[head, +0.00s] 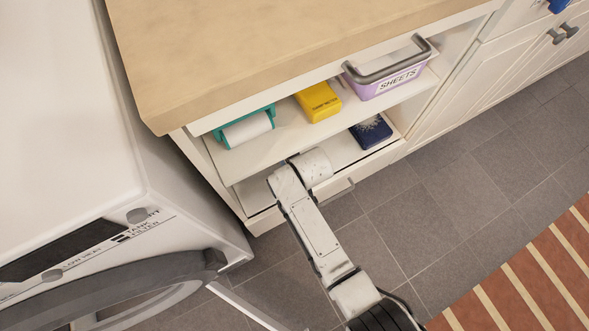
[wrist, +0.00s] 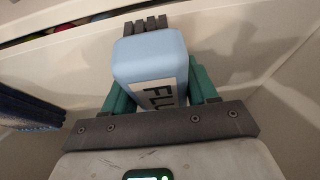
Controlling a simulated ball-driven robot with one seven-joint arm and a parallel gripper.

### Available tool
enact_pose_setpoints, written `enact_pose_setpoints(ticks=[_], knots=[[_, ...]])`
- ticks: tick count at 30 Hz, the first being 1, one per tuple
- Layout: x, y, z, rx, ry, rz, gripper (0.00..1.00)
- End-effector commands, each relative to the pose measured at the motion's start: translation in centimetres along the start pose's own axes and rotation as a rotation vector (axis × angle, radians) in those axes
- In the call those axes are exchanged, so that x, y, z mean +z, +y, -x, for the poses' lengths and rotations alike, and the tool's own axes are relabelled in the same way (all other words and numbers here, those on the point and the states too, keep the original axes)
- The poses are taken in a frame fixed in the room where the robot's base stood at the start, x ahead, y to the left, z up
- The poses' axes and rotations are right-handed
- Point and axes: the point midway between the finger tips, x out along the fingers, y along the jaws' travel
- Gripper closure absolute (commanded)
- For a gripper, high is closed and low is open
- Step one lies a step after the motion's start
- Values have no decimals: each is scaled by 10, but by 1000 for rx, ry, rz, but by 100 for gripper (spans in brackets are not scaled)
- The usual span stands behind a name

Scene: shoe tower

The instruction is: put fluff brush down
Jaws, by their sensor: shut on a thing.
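The fluff brush (wrist: 150,55) shows in the wrist view as a light blue block with a partly visible label reading "FLU". Dark grey ribbed pieces show at its far end. My gripper (wrist: 160,88) has a teal finger on each side of it and is shut on it. A pale wall or board lies just beyond the brush; I cannot tell whether they touch. In the head view my arm reaches into the lower shelf (head: 254,193), and the gripper and brush are hidden there.
A navy box (head: 370,132) stands on the lower shelf, to the right. The upper shelf (head: 285,127) holds a teal-held roll (head: 247,129), a yellow box (head: 318,101) and a lilac "SHEETS" bin (head: 387,82). A wooden counter (head: 260,45) overhangs them. A white machine (head: 70,120) stands left.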

Motion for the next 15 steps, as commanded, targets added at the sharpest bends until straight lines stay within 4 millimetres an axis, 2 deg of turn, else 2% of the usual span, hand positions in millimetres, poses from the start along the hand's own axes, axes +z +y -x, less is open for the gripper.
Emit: enact_pose_setpoints(ticks=[1,2,3,9,15], knots=[[1,0,-2,0,0,0,67],[1,0,-2,0,-1,0,42],[1,0,-2,0,0,0,38],[1,0,-2,0,0,0,19],[1,0,-2,0,0,0,17]])
